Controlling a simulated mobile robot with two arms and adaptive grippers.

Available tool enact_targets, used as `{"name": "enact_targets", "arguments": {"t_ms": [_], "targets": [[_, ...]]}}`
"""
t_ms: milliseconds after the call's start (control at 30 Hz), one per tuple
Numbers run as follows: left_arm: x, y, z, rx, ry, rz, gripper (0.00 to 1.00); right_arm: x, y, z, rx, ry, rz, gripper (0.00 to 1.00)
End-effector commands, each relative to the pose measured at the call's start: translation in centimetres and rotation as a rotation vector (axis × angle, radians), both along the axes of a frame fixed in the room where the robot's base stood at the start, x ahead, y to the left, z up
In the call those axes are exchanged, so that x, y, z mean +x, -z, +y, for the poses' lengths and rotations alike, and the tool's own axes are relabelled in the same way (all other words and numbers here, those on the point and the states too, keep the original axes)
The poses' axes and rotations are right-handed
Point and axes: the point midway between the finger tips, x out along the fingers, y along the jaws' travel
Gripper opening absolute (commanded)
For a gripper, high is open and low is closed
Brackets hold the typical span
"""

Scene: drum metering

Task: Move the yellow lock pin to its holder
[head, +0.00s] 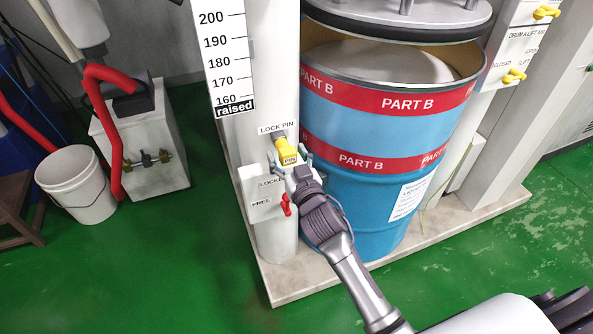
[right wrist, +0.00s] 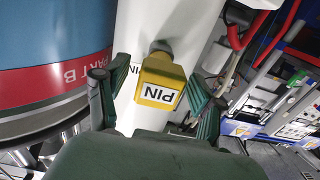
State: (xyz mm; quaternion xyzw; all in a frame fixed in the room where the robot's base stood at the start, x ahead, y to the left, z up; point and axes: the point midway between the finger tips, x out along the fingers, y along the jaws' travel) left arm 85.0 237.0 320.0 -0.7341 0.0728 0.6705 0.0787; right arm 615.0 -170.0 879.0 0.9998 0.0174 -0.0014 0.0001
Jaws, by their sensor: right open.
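The yellow lock pin (head: 287,149) sits in the white column below the "LOCK PIN" label. In the right wrist view its yellow head (right wrist: 162,82), marked "PIN", faces me, with a grey shaft behind it. My right gripper (head: 290,157) is at the pin with its fingers spread. In the right wrist view the open fingers of the gripper (right wrist: 150,88) stand on either side of the head, with gaps between. I cannot make out a holder labelled for the pin. My left gripper is not in view.
A blue drum (head: 375,190) with red "PART B" bands stands right of the column (head: 276,95). A red lever (head: 286,205) is below the pin beside "FREE". Yellow valve handles (head: 514,76) are at the upper right. A white bucket (head: 76,186) stands left; green floor (head: 180,260) is clear.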

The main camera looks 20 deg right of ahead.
Motion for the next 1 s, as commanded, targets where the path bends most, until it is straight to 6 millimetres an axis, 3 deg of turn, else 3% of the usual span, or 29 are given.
{"name": "enact_targets", "arguments": {"t_ms": [200,433,600,1000], "targets": [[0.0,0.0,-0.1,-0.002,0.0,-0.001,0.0,-4.9,0.1,-0.2,0.001,0.0,0.004,0.68],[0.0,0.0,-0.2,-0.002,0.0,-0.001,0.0,-8.7,0.0,-0.3,0.0,0.001,0.002,0.68],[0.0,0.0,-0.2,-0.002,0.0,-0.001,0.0,-9.8,-0.1,-0.4,0.0,0.001,-0.001,0.68],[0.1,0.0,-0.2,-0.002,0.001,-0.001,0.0,-9.9,-0.1,-0.4,0.0,0.0,-0.001,0.68]]}}
